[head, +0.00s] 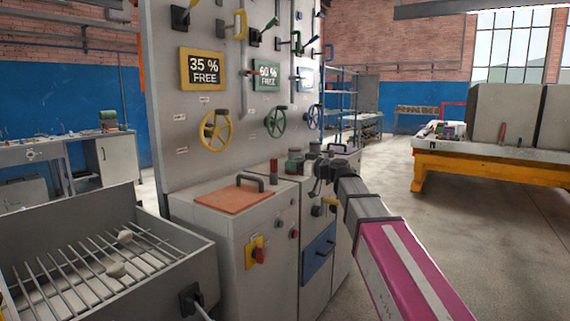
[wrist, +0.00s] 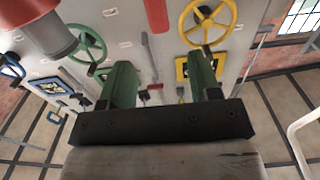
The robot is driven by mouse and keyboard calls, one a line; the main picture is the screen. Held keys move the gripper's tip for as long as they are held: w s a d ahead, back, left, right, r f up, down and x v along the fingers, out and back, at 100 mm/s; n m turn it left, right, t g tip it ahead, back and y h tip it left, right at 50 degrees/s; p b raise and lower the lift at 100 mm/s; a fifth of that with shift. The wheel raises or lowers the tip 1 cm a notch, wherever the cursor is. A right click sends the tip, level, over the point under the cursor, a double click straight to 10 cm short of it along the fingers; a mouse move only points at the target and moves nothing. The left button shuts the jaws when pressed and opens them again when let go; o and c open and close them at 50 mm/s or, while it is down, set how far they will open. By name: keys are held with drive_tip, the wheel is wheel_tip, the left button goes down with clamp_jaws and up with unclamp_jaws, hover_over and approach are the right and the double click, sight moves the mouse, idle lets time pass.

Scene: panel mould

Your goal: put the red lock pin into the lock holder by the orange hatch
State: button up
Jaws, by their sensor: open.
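A small upright red piece (head: 274,167), which looks like the lock pin, stands behind the orange hatch (head: 233,198) on the grey cabinet. A red bar (wrist: 155,15) at the top of the wrist view may be the same piece. My gripper (wrist: 163,75) has its two green fingers apart with nothing between them. In the head view my gripper is right of the hatch, above the cabinet tops, and looks apart from the red piece. I cannot clearly make out the lock holder.
The tall panel carries a yellow wheel (head: 216,131), a green wheel (head: 275,121), levers and signs. A red switch (head: 259,255) is on the cabinet front. A grey tray with a bar grate (head: 85,265) stands at the left. Open floor lies at the right.

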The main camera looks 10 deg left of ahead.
drive_tip(key=shift+v, duration=1.15)
drive_tip(key=s+d+f+m+g+h, duration=0.1)
drive_tip(key=s+d+f+m+h, duration=0.3)
drive_tip(key=f, duration=0.6)
drive_tip(key=d+f+g+h, duration=0.1)
drive_tip(key=d+f+h, duration=0.1)
drive_tip(key=d+f, duration=0.6)
drive_tip(key=s+d+f+m+g+h, duration=0.1)
drive_tip(key=d+f+m+h, duration=0.15)
drive_tip(key=f, duration=0.95)
drive_tip(key=s+d+f+m+g+h, duration=0.4)
drive_tip(key=s+d+f+m+h, duration=0.3)
drive_tip(key=s+d+f, duration=0.8)
drive_tip(key=d+f+h, duration=0.1)
drive_tip(key=d+f, duration=0.2)
drive_tip(key=shift+d+f, duration=0.25)
drive_tip(key=shift+d, duration=0.05)
drive_tip(key=shift+a, duration=0.1)
